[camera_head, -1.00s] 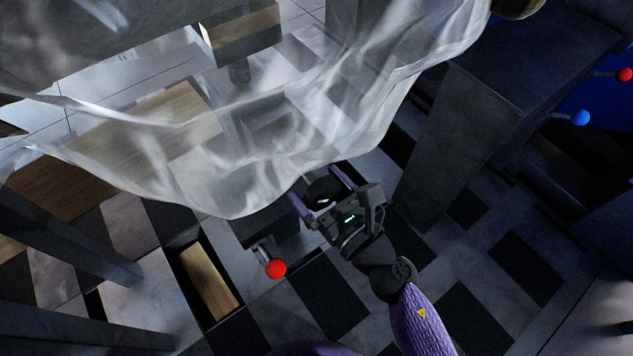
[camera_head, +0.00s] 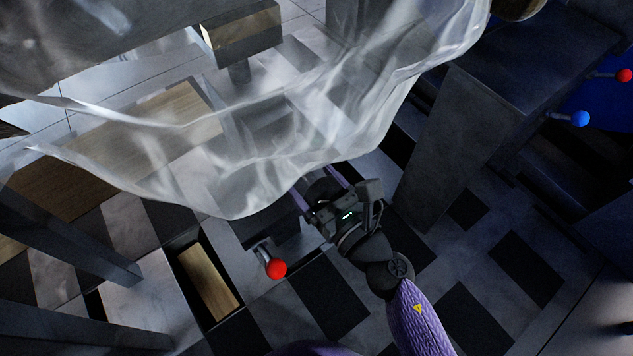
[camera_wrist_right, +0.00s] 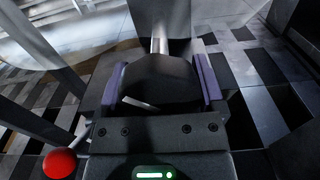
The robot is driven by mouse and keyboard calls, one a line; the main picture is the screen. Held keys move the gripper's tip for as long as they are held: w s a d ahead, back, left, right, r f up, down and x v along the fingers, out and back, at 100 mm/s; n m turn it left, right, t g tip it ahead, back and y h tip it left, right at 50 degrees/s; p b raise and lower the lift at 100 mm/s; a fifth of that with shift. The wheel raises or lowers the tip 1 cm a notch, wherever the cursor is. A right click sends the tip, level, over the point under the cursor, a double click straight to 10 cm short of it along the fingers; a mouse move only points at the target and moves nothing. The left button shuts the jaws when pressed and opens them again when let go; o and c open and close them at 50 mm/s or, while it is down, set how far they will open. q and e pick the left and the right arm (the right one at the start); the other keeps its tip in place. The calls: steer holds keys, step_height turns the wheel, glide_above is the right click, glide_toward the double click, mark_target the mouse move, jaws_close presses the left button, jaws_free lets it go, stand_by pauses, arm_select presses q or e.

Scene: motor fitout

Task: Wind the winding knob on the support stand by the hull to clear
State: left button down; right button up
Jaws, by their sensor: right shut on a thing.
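The black winding knob (camera_wrist_right: 158,82) is large and rounded with a pale mark, on a light metal shaft in front of a grey block of the stand (camera_wrist_right: 160,18). My right gripper (camera_wrist_right: 160,88) has its two purple fingers on either side of the knob and is shut on it. In the head view the right gripper (camera_head: 318,184) reaches up from the lower right, and the knob (camera_head: 322,189) shows dark between its fingers. The sheet's edge hangs close above and partly veils the stand. I cannot tell which part is the hull. My left gripper is not in view.
A translucent sheet (camera_head: 240,185) drapes across the upper left. A red-ball lever (camera_head: 276,268) stands just left of my right gripper. A tall grey block (camera_head: 450,140) stands to its right. Red (camera_head: 624,75) and blue (camera_head: 580,118) ball levers are at far right. Checkered floor lies below.

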steer(key=m, duration=0.2)
steer(key=shift+m+p, duration=0.35)
steer(key=shift+m, duration=0.05)
steer(key=m+p, duration=0.1)
steer(key=m, duration=0.2)
steer(key=shift+r+m, duration=0.1)
steer(key=shift+m, duration=0.2)
steer(key=m+p, duration=0.1)
steer(key=m, duration=0.1)
steer(key=shift+a+m, duration=0.1)
steer(key=shift+m, duration=0.3)
steer(key=m+p, duration=0.2)
steer(key=m, duration=0.3)
steer(key=shift+s+r, duration=0.1)
steer(key=m, duration=0.3)
steer(key=shift+p, duration=0.4)
steer(key=shift+m+p, duration=0.35)
steer(key=shift+m, duration=0.85)
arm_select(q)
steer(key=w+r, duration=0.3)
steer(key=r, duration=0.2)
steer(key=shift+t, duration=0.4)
arm_select(e)
steer(key=shift+m, duration=0.3)
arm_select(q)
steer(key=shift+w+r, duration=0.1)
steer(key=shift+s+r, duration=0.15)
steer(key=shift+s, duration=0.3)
